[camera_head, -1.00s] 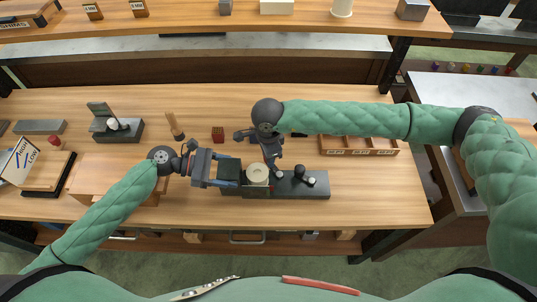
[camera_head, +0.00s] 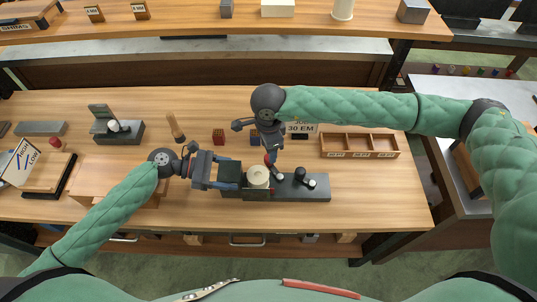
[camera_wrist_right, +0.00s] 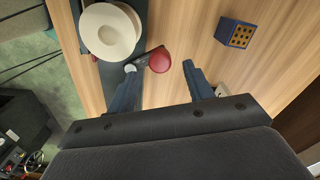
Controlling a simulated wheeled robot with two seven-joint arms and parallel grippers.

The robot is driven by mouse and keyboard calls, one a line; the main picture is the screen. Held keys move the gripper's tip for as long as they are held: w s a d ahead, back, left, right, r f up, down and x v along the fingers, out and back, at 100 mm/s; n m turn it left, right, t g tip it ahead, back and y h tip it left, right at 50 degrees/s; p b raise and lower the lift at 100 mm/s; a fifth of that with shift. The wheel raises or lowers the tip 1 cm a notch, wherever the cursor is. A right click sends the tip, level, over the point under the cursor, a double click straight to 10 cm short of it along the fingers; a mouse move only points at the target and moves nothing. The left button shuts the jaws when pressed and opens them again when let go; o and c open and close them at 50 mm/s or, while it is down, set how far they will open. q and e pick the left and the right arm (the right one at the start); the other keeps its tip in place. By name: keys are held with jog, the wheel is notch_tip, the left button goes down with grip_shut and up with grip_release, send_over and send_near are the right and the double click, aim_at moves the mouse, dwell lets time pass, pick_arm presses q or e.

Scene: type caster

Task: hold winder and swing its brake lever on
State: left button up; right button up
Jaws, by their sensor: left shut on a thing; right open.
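The winder is a dark base (camera_head: 318,190) with a cream spool (camera_head: 258,176), which also shows in the right wrist view (camera_wrist_right: 108,30). My left gripper (camera_head: 236,175) is shut on the winder's left end. The brake lever's red knob (camera_head: 267,160) shows just behind the spool; in the right wrist view the red knob (camera_wrist_right: 159,60) is on a short dark arm beside the spool. My right gripper (camera_wrist_right: 163,78) is open above it. The knob appears between its blue fingers, nearer the left one; I cannot tell whether they touch. In the head view my right gripper partly hides the lever.
A divided wooden tray (camera_head: 360,145) stands right of the winder and a job sign (camera_head: 302,128) behind it. The front right of the bench is clear.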

notch_tip(320, 180, up, 6)
jog(key=shift+r, duration=0.15)
dwell(0.8)
pick_arm(q)
jog(key=o, duration=1.1)
jog(key=shift+a, duration=0.1)
jog(key=v, duration=1.1)
jog(key=shift+a+r, duration=0.15)
jog(key=shift+a, duration=0.25)
